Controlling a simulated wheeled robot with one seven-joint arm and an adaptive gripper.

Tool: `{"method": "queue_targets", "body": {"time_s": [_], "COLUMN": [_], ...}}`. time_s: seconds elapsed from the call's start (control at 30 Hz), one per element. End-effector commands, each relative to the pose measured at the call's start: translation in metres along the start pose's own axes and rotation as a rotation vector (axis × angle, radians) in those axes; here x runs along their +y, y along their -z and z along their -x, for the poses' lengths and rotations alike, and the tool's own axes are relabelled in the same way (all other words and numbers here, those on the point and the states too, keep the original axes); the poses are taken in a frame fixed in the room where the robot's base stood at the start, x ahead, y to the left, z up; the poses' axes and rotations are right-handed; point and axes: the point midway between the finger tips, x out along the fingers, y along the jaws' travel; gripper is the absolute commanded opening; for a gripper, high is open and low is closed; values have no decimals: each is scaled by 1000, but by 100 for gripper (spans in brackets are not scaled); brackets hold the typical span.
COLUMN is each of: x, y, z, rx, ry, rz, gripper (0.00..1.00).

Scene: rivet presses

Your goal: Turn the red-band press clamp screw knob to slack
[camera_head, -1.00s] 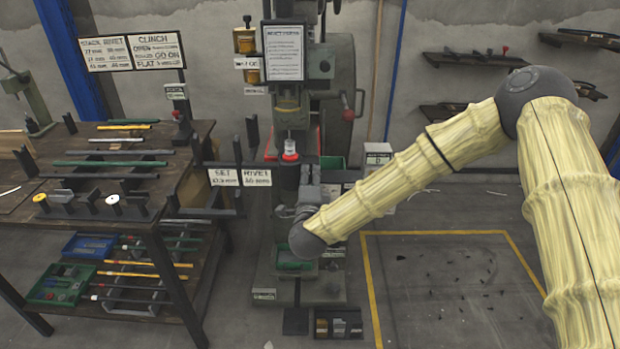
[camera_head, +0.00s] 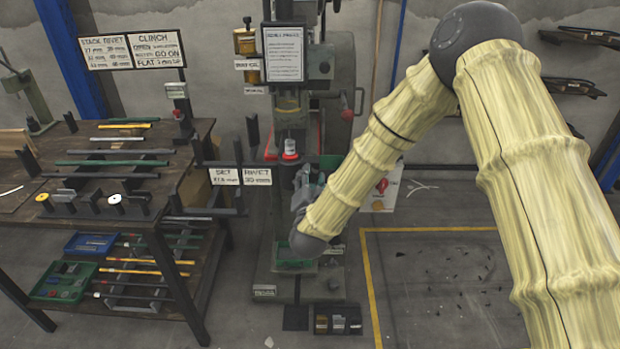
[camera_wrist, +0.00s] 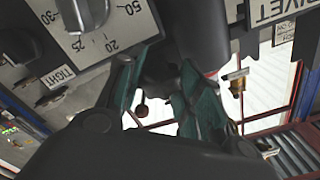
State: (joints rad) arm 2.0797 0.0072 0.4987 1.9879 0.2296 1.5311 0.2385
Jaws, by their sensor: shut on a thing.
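The press (camera_head: 290,100) stands in the middle of the head view, with a red band (camera_head: 290,157) around its ram. My gripper (camera_head: 303,185) is at the press just below that band, to its right; the arm partly hides it. In the wrist view, its teal fingers (camera_wrist: 158,88) close around a dark part (camera_wrist: 158,60), apparently the clamp screw knob, mostly hidden by the fingers. A TIGHT label (camera_wrist: 62,77) shows to the left there. The knob's turn angle cannot be told.
A scale plate (camera_wrist: 105,40) and a dark dial (camera_wrist: 85,12) sit close to the fingers. A workbench (camera_head: 185,160) with rods stands left. A white box with a red switch (camera_head: 382,187) stands right of the press.

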Motion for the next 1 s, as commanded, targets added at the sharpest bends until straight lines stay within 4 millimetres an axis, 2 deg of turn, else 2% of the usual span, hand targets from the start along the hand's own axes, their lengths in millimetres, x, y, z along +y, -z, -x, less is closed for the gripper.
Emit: {"method": "queue_targets", "body": {"time_s": [0.6,1.0], "x": [1,2], "y": [0,0], "z": [1,1], "rx": [-2,-2], "ry": [1,1], "rz": [569,792], "gripper": [12,12]}}
